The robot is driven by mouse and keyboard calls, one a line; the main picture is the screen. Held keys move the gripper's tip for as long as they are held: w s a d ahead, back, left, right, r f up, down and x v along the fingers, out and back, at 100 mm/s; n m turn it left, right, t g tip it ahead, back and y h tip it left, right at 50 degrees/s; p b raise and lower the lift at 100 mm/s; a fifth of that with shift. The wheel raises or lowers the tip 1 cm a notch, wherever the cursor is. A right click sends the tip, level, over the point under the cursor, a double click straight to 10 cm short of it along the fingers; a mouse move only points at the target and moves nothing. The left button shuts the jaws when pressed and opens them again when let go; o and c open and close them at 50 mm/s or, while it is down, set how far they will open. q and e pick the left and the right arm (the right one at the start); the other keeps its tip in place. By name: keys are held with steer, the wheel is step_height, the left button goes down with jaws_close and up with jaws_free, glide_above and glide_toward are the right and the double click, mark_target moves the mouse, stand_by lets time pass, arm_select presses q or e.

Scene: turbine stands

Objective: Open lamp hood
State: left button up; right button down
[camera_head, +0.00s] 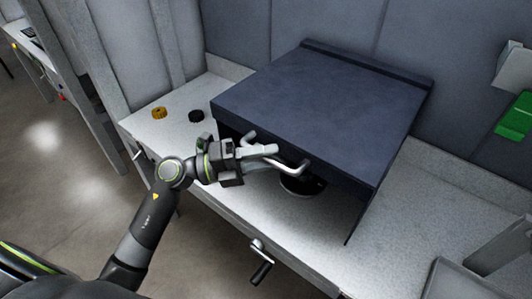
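The lamp hood (325,105) is a large dark blue-grey cover on the bench, against the back wall. Its flat top slopes towards me. Under its front edge is a shadowed gap, where part of a dark round object (302,187) shows. A bent silver handle (292,168) sits at the hood's front edge. My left gripper (268,151) is at this handle, with its pale fingers overlapping it in the picture. I cannot tell whether the fingers close on the handle or only lie beside it. My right gripper is not in view.
A yellow knob (159,112) and a black knob (196,116) are on the light bench (150,130) left of the hood. A crank handle (262,262) sticks out from the bench front. A green block (515,117) is at the right wall. Open floor lies at left.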

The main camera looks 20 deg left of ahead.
arm_select(q)
steer(key=shift+c, duration=0.2)
jaws_close()
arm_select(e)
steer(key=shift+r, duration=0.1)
